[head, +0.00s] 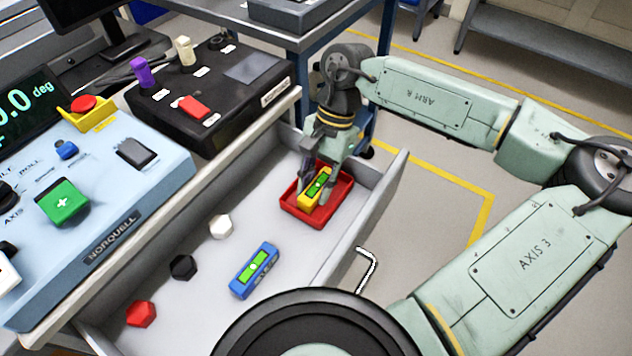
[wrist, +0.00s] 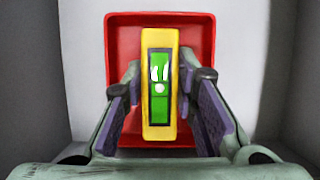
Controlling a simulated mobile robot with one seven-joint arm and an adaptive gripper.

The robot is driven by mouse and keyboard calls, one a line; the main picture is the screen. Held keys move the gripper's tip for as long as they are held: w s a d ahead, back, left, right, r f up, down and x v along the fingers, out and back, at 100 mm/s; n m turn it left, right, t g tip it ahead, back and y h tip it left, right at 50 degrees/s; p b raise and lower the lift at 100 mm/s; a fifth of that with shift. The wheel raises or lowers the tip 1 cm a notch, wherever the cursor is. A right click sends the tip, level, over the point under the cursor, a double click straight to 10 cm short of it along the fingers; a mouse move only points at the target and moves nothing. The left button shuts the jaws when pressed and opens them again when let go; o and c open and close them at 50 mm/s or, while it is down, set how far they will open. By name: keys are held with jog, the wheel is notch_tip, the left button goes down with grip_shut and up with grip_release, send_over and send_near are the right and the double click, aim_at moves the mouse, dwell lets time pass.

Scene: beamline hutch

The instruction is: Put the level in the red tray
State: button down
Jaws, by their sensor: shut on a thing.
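A yellow level (head: 307,200) with a green window is between the fingers of my gripper (head: 318,178), which is shut on it. The level is over or inside the red tray (head: 341,203), within its outline; I cannot tell whether it touches the tray floor. In the wrist view the level (wrist: 147,120) stands lengthwise in the middle of the tray (wrist: 122,30), with a finger of my gripper (wrist: 160,95) on each side. A blue level-like block (head: 255,270) with a green window lies in the drawer, apart from the tray.
The tray sits in an open grey drawer (head: 225,185), near its right end wall. White (head: 221,227), black (head: 183,267) and red (head: 141,314) hexagonal pieces lie further left. A blue control console (head: 150,165) and a black box (head: 210,95) stand above the drawer.

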jog(key=shift+f, duration=0.1)
jog(key=shift+f+b, duration=0.3)
jog(key=shift+b, duration=0.25)
jog(key=shift+s+f, duration=0.1)
jog(key=shift+f, duration=0.1)
jog(key=c, duration=1.3)
grip_release()
jog(key=shift+f, duration=0.1)
jog(key=shift+r+p, duration=0.55)
jog(key=shift+r, duration=0.15)
jog(key=v, duration=1.2)
jog(key=shift+b, duration=0.45)
jog(key=shift+a+r, duration=0.1)
